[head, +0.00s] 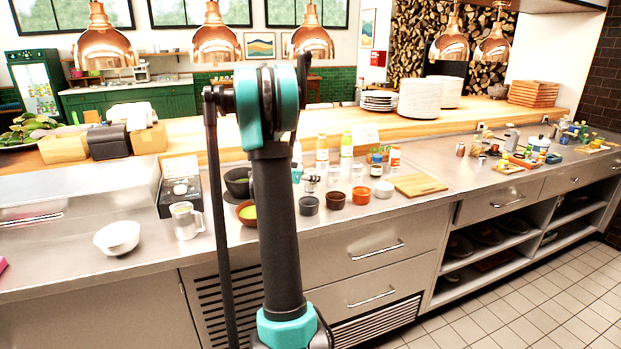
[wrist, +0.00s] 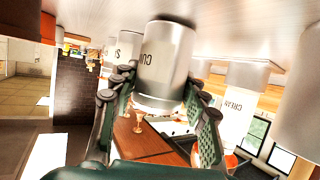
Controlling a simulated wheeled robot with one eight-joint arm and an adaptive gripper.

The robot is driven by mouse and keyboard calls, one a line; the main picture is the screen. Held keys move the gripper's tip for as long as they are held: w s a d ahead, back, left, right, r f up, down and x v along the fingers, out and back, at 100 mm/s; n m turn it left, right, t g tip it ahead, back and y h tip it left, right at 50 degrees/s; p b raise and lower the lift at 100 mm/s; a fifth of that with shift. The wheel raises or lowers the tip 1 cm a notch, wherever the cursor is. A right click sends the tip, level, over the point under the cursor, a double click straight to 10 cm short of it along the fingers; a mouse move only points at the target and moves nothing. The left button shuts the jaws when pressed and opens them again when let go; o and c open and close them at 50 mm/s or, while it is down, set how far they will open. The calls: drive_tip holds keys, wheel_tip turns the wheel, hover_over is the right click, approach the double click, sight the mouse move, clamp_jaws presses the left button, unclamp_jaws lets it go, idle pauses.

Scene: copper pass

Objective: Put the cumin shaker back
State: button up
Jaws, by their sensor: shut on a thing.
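The cumin shaker (wrist: 165,65) is a metal-grey cylinder with upside-down dark letters starting "CUM" in the wrist view, which shows the scene inverted. My gripper (wrist: 160,105) is shut on it, with one green padded finger on each side. The steel counter fills the top of that view, close to the shaker's base; I cannot tell whether they touch.
Small bowls, including an orange one (head: 362,195), bottles (head: 346,145) and a wooden board (head: 418,185) crowd the counter right of my arm. A white bowl (head: 117,237) sits left.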

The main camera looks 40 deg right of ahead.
drive_tip(key=shift+f, duration=0.15)
drive_tip(key=o, duration=1.2)
drive_tip(key=shift+a+r, duration=0.2)
drive_tip(key=shift+r, duration=0.05)
drive_tip(key=v, duration=1.1)
drive_tip(key=shift+s+a, duration=0.15)
drive_tip(key=shift+a, duration=0.1)
drive_tip(key=shift+a+r, duration=0.1)
